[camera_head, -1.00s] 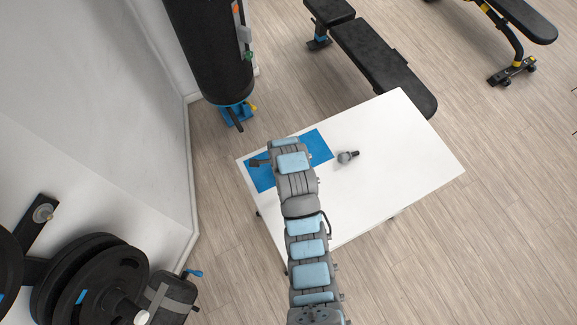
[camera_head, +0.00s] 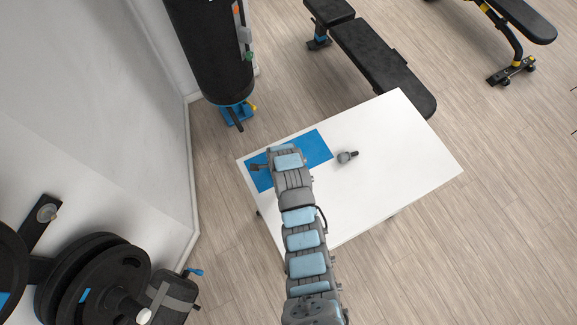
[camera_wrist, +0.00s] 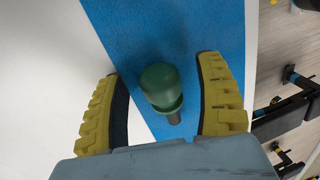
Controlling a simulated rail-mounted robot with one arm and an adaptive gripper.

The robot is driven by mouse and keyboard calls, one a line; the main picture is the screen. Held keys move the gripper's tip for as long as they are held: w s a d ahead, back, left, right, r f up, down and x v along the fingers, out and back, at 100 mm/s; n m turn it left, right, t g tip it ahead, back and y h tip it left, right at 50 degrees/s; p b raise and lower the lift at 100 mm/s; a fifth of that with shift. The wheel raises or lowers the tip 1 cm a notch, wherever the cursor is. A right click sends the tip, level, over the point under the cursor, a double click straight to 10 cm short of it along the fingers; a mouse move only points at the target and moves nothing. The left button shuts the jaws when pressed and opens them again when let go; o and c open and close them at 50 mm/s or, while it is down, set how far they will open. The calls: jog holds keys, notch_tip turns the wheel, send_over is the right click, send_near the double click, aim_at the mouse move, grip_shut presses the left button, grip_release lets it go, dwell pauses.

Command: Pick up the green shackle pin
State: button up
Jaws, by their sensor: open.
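The green shackle pin (camera_wrist: 160,88) shows in the wrist view, with a rounded green head and a grey shank below it. It is over the blue mat (camera_wrist: 185,38). My gripper (camera_wrist: 163,80) is open, with one yellow-ridged finger on each side of the pin. A gap shows between the pin and both fingers. In the head view my arm reaches over the blue mat (camera_head: 318,150) on the white table (camera_head: 400,150), and the pin is hidden there.
A black bench (camera_head: 380,60) stands behind the table. A black punching bag (camera_head: 212,50) hangs at the back left. The right of the table is clear.

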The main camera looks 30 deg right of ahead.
jog(key=shift+c, duration=0.2)
grip_shut()
jog(key=shift+f, duration=0.1)
